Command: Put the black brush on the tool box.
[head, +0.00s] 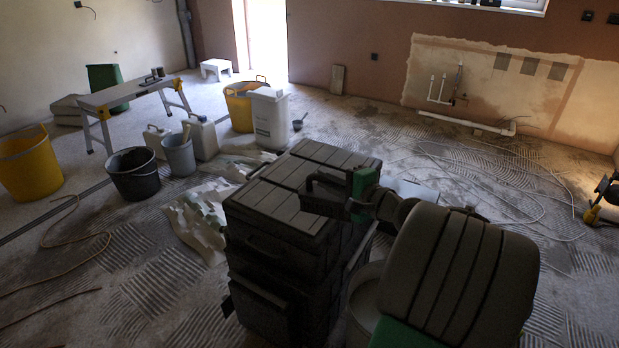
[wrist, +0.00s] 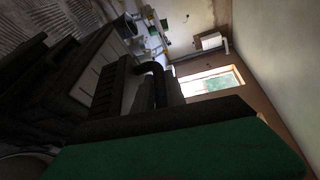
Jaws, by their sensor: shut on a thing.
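The tool box (head: 290,200) is a dark, ribbed, stacked box standing on the floor in the middle of the head view; its lid also shows in the wrist view (wrist: 85,85). My gripper (head: 345,195), with green parts, is at the right side of the lid. It is shut on the black brush (head: 322,189), a dark block with a looped handle. The brush is over the right part of the lid, and its handle also shows in the wrist view (wrist: 153,70). The dim light hides whether the brush touches the lid.
A white tub (head: 269,120) and a yellow bucket (head: 239,107) stand behind the tool box. A black bucket (head: 135,176), a grey bucket (head: 179,156) and a work bench (head: 122,94) are at the left. Crumpled sheeting (head: 197,215) lies beside the box. A pale bucket (head: 362,300) is close at its right.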

